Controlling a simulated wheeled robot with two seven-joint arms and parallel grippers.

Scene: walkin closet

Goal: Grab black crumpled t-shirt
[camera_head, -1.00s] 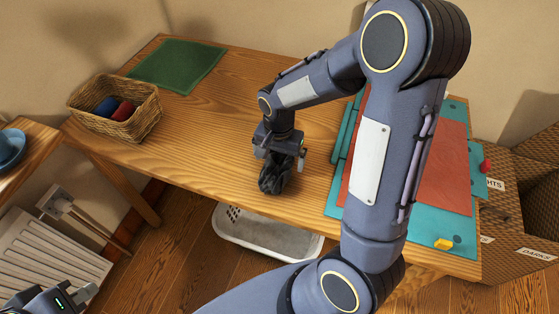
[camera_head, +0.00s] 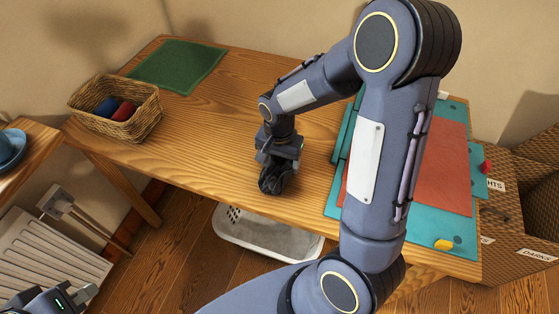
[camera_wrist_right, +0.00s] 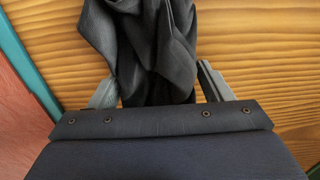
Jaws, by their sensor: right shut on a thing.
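The black crumpled t-shirt (camera_head: 272,181) is on the wooden table near its front edge, under my right gripper (camera_head: 275,166). In the right wrist view the t-shirt (camera_wrist_right: 150,45) is a dark bunched cloth lying between the two fingers. My right gripper (camera_wrist_right: 155,92) is shut on it there, with cloth filling the space between the fingers. In the head view the gripper hides part of the shirt. My left gripper (camera_head: 50,302) shows only partly at the bottom left corner, away from the table; its fingertips are not clear.
A wicker basket (camera_head: 146,117) with blue and red cloths and a green cloth (camera_head: 178,66) are on the table's left. A teal folding board (camera_head: 460,225) with red panels lies right. A white laundry basket (camera_head: 232,238) stands below. Cardboard-like woven bins (camera_head: 510,235) stand at right.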

